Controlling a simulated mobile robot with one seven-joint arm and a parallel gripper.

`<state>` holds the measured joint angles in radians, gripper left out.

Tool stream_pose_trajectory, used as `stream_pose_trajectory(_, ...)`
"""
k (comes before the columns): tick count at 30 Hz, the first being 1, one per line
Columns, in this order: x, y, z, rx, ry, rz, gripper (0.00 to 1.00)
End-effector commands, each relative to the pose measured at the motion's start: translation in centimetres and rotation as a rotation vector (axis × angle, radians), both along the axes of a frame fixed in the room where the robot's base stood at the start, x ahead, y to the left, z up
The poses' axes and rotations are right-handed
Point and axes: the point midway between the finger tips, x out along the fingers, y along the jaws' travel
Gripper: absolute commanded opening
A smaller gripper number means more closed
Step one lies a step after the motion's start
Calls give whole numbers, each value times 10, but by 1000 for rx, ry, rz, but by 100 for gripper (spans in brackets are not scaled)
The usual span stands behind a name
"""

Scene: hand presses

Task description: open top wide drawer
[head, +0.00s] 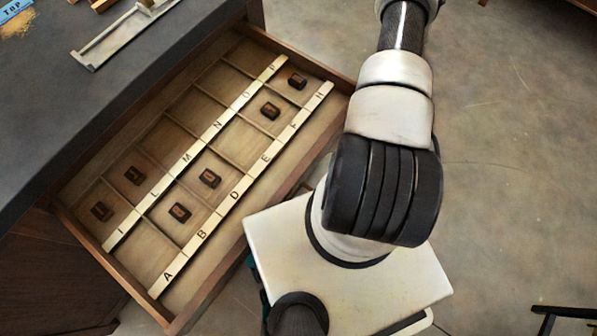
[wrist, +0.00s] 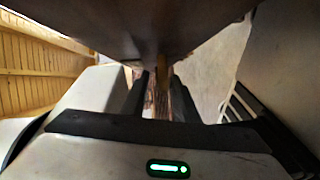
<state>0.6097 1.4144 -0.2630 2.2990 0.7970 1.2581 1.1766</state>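The wide drawer (head: 140,296) stands pulled far out from under the dark worktop in the head view. Its compartments show, with pale lettered strips and several small dark type blocks lying in them. My arm covers part of its front side, and my gripper is hidden in the head view. In the wrist view my gripper (wrist: 159,100) has its two dark fingers apart, with a gap between them. A dark panel, seemingly the drawer front (wrist: 140,25), hangs close above the fingers. A small yellowish piece (wrist: 161,71), perhaps the handle, shows near the fingertips; contact is unclear.
Bare floor (head: 510,150) lies open to the right. A dark frame (head: 565,312) stands at the lower right corner.

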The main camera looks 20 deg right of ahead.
Motion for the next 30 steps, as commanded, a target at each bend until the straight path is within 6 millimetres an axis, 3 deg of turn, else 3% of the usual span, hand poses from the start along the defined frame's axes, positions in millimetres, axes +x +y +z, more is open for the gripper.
stream_pose_trajectory(13, 0, 0, -1, -1, 1, 0, 26)
stream_pose_trajectory(17, 2, -9, 0, -2, 0, -1, 26)
stream_pose_trajectory(23, 8, -47, 3, -5, -3, -1, 26)
stream_pose_trajectory(30, 18, -107, 7, -5, -2, -1, 26)
